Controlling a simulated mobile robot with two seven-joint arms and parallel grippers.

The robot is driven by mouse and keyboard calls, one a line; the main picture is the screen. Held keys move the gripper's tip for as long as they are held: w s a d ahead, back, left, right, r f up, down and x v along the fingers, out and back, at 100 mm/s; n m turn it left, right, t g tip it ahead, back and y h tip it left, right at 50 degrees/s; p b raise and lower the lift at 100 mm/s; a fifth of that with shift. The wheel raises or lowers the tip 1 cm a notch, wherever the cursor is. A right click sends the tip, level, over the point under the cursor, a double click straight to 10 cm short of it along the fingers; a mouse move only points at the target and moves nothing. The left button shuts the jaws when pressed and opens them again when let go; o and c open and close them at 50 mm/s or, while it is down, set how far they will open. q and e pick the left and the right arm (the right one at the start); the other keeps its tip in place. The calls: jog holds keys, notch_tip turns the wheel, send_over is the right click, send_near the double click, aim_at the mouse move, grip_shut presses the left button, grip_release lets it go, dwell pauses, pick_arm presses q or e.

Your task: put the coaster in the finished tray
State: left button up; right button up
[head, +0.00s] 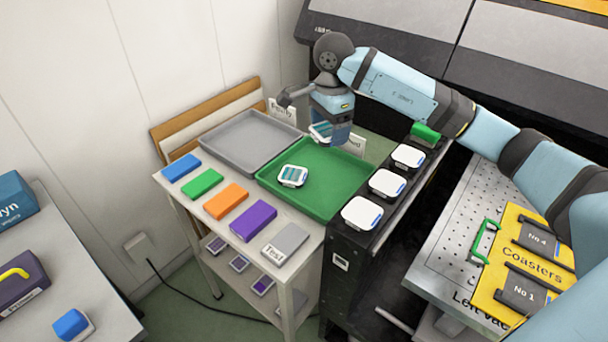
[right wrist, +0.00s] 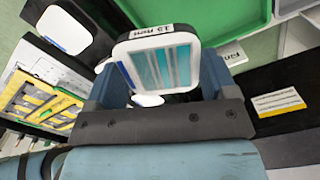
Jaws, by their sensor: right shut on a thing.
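My right gripper (head: 328,139) is shut on a white coaster (head: 320,130) with teal stripes, above the far edge of the green tray (head: 272,186). In the right wrist view the held coaster (right wrist: 163,66) is tilted between the fingers and has a small printed label on its edge. The green tray's card (head: 357,142) is partly hidden by the gripper, so I cannot read it fully. Another white coaster with teal stripes (head: 292,175) lies in the green tray. My left gripper is not in view.
A bare grey tray (head: 222,150) stands left of the green one. Several coloured blocks, including a purple one (head: 254,220), line the table's front. White-topped pieces (head: 387,183) sit on the black rail at right. The green tray's middle and right are clear.

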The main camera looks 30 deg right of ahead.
jog(key=shift+w+f, duration=0.1)
jog(key=shift+f, duration=0.1)
send_over(324, 196)
notch_tip(324, 196, down, 15)
jog(key=shift+f, duration=0.1)
jog(key=shift+f+b, duration=0.3)
jog(key=shift+f, duration=1.9)
